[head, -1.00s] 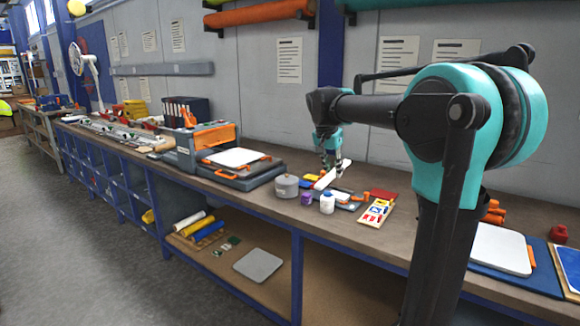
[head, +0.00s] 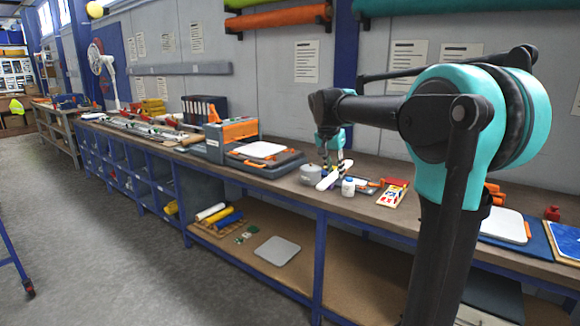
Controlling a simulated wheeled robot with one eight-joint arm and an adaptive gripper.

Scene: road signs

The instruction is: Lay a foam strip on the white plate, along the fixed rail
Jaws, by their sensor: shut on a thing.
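My gripper (head: 334,166) is shut on a long white foam strip (head: 328,180) and holds it over the bench, tilted in the picture. The strip appears in front of a grey pot and left of a white bottle; its height over the bench is hard to tell. One white plate (head: 258,150) lies on the grey and orange machine to the left of my gripper. Another white plate (head: 503,226) with an orange edge piece lies at the right, on a blue mat. I cannot tell which plate the task means. A fixed rail cannot be made out.
The grey pot (head: 309,173) and white bottle (head: 348,187) stand close to the strip. A card with coloured pieces (head: 392,193) lies to the right. The machine (head: 228,135) and black binders (head: 204,108) stand at the left. Open floor (head: 120,240) lies before the bench.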

